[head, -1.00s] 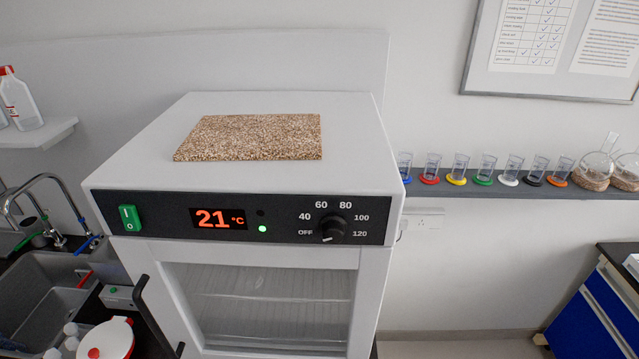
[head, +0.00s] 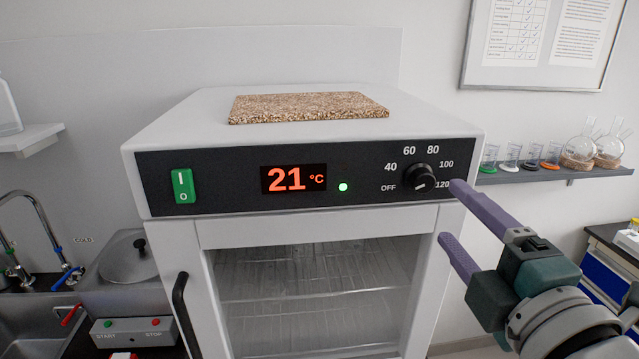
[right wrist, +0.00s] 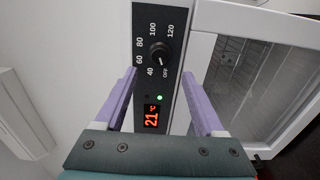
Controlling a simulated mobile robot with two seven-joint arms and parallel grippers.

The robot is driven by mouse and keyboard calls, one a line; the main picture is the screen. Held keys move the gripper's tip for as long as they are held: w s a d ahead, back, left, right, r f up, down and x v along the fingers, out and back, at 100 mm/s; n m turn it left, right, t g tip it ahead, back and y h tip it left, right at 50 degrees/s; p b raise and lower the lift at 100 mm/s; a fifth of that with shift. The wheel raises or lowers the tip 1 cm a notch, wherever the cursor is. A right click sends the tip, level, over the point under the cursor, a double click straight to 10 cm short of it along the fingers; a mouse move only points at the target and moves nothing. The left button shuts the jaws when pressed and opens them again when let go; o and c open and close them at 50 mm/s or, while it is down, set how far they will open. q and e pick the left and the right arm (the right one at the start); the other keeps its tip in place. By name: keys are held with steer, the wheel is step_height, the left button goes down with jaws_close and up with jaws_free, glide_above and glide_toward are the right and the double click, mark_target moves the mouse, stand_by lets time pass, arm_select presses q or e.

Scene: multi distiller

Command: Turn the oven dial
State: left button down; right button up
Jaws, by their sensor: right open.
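The oven (head: 330,229) stands in front of me with a black control panel on its upper front. The round black dial (head: 420,178) is at the panel's right end, its pointer mark near OFF or the lower side; the exact setting is hard to tell. The display (head: 293,179) reads 21 °C. My right gripper (head: 447,211) is open and empty, just right of the dial and apart from it in the head view. In the right wrist view the dial (right wrist: 159,54) shows beyond and between the two purple fingers (right wrist: 160,100). My left gripper is out of view.
A green power switch (head: 184,186) and a lit green lamp (head: 343,187) are on the panel. A cork-like mat (head: 308,107) lies on the oven top. The black door handle (head: 186,315) sticks out at left. A shelf (head: 560,176) with glassware is at right, a sink (head: 35,325) at left.

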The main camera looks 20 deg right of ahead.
mark_target(426, 185)
steer(key=p+x, duration=0.1)
steer(key=x, duration=0.7)
steer(key=shift+w+p, duration=0.2)
steer(key=shift+p, duration=0.1)
steer(key=shift+c, duration=0.3)
jaws_close()
